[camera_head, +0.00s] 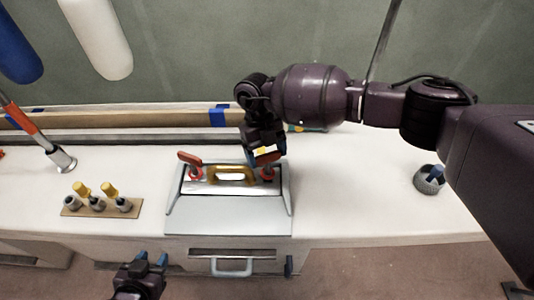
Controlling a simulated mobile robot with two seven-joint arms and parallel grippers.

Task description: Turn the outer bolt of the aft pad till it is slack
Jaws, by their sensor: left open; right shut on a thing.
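A grey panel (226,219) with a raised back section sits on the white bench. It carries a yellow arched handle (232,172) and two red fittings, one at the left (194,170) and one at the right (267,173). My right gripper (265,157) is over the right red fitting, shut on a small yellow thing (265,150) mostly hidden by the fingers. I cannot tell whether it touches the fitting. I cannot make out which part is the aft pad's outer bolt. My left gripper (151,259) is open and empty in front of the bench.
A brown rack (72,208) at left holds several grey sockets, two with yellow tops. A red-handled tool (26,124) stands behind it. A grey round holder (429,181) with a blue piece stands at right. A front drawer handle (231,268) sticks out. Bench between panel and holder is clear.

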